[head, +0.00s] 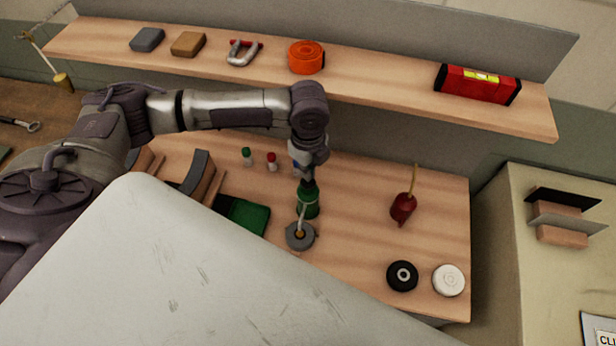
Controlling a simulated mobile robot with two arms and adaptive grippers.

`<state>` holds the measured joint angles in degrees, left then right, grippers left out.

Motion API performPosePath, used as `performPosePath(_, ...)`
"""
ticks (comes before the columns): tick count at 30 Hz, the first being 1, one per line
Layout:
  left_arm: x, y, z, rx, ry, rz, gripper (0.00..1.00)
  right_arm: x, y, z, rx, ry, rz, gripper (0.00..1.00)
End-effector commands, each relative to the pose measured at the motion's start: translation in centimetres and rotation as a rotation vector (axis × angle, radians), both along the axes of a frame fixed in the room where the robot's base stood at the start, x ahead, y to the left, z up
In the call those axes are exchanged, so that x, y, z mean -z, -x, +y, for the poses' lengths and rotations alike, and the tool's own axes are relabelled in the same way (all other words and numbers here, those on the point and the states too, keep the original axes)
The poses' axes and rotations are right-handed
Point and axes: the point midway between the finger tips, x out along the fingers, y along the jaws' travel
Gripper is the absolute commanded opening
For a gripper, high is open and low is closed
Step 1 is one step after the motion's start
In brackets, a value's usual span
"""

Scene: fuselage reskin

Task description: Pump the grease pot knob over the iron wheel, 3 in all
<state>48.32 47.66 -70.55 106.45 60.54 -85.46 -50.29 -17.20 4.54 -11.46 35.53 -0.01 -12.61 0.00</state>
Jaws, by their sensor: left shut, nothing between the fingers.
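The green grease pot (309,203) stands on the wooden bench. A thin spout runs from it toward the viewer, its end over the grey iron wheel (295,243), which lies flat just in front. My left gripper (306,176) points down from above, shut and empty, right at the top of the pot. It hides the knob, and I cannot tell whether the fingertips touch it. My right gripper is not in view.
A black wheel (402,289) and a white wheel (448,292) lie at the bench's right front. A red oil can (403,208) stands right of the pot. Small green-capped (247,157) and red-capped (272,162) bottles stand to the left. A loaded shelf (380,88) crosses behind. A pale panel covers the foreground.

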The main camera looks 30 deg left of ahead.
Motion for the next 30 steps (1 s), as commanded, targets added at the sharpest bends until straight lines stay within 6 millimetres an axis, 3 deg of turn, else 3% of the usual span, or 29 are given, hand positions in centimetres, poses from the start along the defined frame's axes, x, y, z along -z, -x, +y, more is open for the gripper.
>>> performPosePath(30, 3.0, 0.0, 0.0, 0.0, 0.001, 0.001, 0.0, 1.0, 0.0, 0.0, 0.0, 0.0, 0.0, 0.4)
